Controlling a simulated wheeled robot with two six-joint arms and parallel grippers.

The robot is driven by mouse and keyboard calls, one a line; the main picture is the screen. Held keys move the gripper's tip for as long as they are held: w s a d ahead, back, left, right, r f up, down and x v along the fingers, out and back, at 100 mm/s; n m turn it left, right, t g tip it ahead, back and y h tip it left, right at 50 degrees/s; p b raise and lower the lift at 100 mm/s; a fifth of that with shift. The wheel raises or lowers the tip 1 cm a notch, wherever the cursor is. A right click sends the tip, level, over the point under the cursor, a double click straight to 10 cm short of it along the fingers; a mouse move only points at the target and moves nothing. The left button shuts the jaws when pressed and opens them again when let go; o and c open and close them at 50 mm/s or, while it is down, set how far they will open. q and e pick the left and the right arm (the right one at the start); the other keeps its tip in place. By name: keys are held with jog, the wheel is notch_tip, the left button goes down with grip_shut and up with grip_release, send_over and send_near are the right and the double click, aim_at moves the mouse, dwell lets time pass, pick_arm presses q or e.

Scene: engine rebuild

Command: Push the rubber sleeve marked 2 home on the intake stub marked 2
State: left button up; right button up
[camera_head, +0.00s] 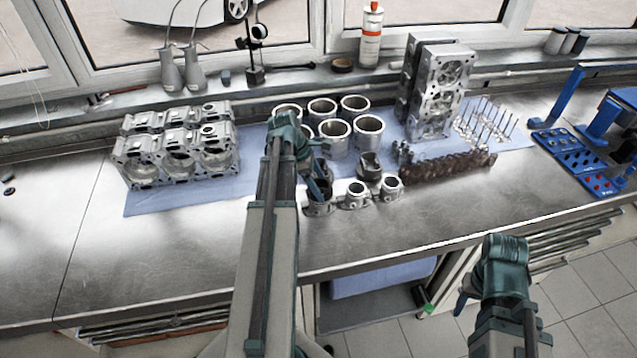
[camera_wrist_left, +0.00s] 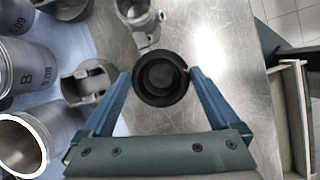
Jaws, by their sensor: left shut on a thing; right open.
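My left gripper (camera_head: 318,187) is shut on a round black rubber sleeve. In the left wrist view the sleeve (camera_wrist_left: 161,82) sits between the blue fingertips, seen from above with a dark bore. In the head view it is over the leftmost metal intake stub (camera_head: 319,209), partly hidden by the fingers. I cannot tell how far it is on the stub. A middle stub (camera_head: 355,196) and a right stub (camera_head: 391,188) stand beside it, and one shows in the wrist view (camera_wrist_left: 138,14). No number is readable on sleeve or stubs. My right gripper (camera_head: 462,303) is open, low in front of the bench.
A piston (camera_head: 368,166) stands behind the stubs, with several cylinder liners (camera_head: 335,137) further back. A camshaft-like dark shaft (camera_head: 447,165) lies to the right. An engine block (camera_head: 176,150) is at left. The steel bench (camera_head: 400,228) in front is clear.

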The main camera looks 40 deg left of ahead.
pick_arm(q)
jog(key=shift+f+b, duration=0.65)
jog(key=shift+f, duration=0.05)
dwell(0.4)
jog(key=o, duration=0.9)
jog(key=shift+r, duration=0.1)
notch_tip(320, 180, up, 8)
jog(key=p, duration=0.7)
jog(key=shift+f+p, duration=0.25)
jog(key=shift+p, duration=0.05)
